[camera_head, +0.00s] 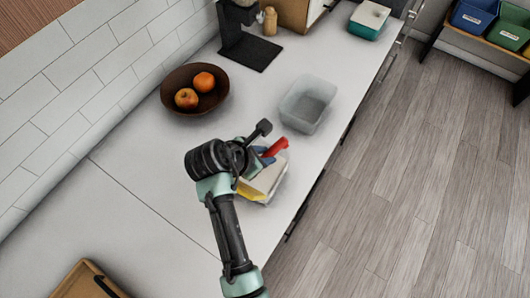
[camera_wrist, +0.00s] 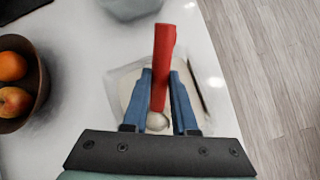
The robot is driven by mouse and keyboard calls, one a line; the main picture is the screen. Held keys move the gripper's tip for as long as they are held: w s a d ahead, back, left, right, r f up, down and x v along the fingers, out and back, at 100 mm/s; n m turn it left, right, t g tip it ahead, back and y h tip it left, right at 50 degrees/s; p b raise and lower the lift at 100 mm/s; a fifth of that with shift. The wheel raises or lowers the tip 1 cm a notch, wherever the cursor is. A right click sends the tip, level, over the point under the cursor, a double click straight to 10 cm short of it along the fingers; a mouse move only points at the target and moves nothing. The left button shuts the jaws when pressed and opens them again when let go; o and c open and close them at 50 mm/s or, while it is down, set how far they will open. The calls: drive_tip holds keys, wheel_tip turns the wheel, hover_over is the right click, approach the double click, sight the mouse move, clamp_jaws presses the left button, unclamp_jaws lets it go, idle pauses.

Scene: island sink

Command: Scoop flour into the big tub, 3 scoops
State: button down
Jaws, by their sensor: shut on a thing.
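My gripper (camera_wrist: 160,100) is shut on the red handle of a scoop (camera_wrist: 164,50), with its blue fingers on either side of it. The rounded bowl of the scoop shows below the handle in the wrist view, with pale stuff around it. The scoop's red handle also shows in the head view (camera_head: 276,148). A clear tub with pale flour (camera_head: 268,180) stands under my gripper, near the counter's right edge. A larger, empty-looking translucent tub (camera_head: 307,104) stands beyond it; its edge shows at the top of the wrist view (camera_wrist: 130,8).
A dark bowl (camera_head: 170,90) with two orange fruits stands to the left by the tiled wall. A yellow item (camera_head: 249,191) lies at the flour tub's left side. A dark machine (camera_head: 245,40) stands further back.

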sight(266, 156)
idle(0.4)
drive_tip(key=shift+r+p, duration=4.25)
drive_tip(key=shift+p, duration=0.6)
